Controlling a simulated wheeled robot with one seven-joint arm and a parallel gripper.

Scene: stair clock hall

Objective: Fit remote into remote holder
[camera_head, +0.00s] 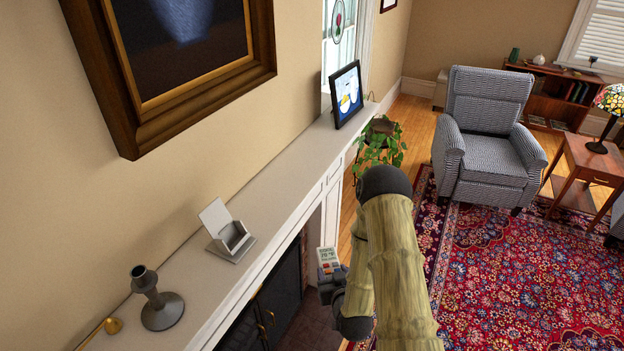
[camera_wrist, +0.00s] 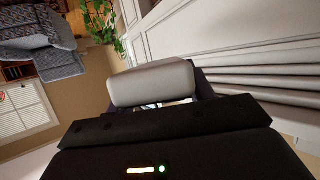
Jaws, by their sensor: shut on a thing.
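The remote (camera_head: 328,260) is a small pale device with a screen and a few buttons. In the head view it sticks up from my gripper (camera_head: 335,284), out in front of the mantel's edge and below the level of its top. In the wrist view the remote (camera_wrist: 152,84) shows as a grey rounded block between the jaws of my gripper (camera_wrist: 155,100). The gripper is shut on it. The remote holder (camera_head: 232,240) is a grey open box with a raised white back plate, standing on the mantel to the left of the remote. The holder's inside is partly visible and looks empty.
The mantel (camera_head: 290,190) is a long white shelf along the wall. A dark candlestick (camera_head: 158,300) and a brass object (camera_head: 112,325) stand near the holder. A framed picture (camera_head: 346,95) stands at the far end. A plant (camera_head: 380,147) is beyond. The mantel between holder and picture is clear.

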